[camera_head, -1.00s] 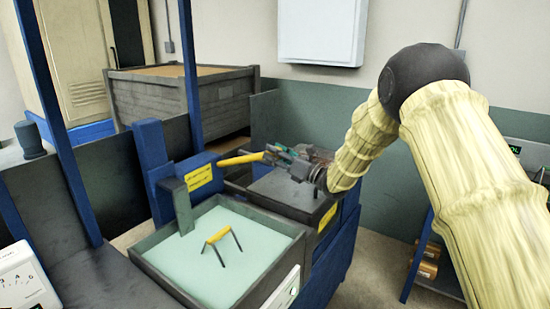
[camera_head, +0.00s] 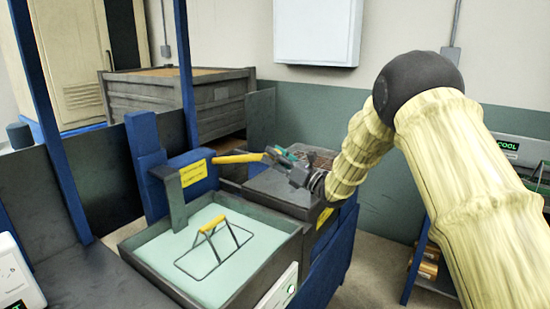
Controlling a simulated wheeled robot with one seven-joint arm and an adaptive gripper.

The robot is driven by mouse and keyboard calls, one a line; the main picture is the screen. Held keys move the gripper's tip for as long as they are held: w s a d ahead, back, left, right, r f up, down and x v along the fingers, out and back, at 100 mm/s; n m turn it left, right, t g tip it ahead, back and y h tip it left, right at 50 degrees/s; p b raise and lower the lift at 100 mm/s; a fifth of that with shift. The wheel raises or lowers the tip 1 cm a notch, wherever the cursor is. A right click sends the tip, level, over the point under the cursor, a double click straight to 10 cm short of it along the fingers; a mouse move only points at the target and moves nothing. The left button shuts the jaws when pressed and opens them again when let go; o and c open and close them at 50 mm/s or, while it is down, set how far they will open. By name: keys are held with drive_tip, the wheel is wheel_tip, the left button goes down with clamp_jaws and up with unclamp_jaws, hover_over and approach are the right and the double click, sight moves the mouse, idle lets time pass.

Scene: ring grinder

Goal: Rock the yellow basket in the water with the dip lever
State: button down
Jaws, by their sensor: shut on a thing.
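The dip lever (camera_head: 237,159) is a yellow bar sticking out to the right from a blue post. My gripper (camera_head: 270,155) is shut on the right end of the dip lever. The yellow basket shows as a yellow handle (camera_head: 212,224) on a thin dark wire frame (camera_head: 215,262). Its frame outline shows at the surface of the pale green water (camera_head: 190,287) in a dark square tank (camera_head: 293,243). A dark upright bracket (camera_head: 175,200) stands at the tank's back left corner.
A dark flat-topped box (camera_head: 280,190) lies under my gripper, behind the tank. A grey wooden crate (camera_head: 180,100) stands at the back. A blue upright post (camera_head: 50,125) rises at the left. A white control box (camera_head: 280,290) is on the tank's front right side.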

drive_tip(key=c, duration=0.8)
unclamp_jaws()
drive_tip(key=shift+d, duration=0.1)
drive_tip(key=v, duration=1.2)
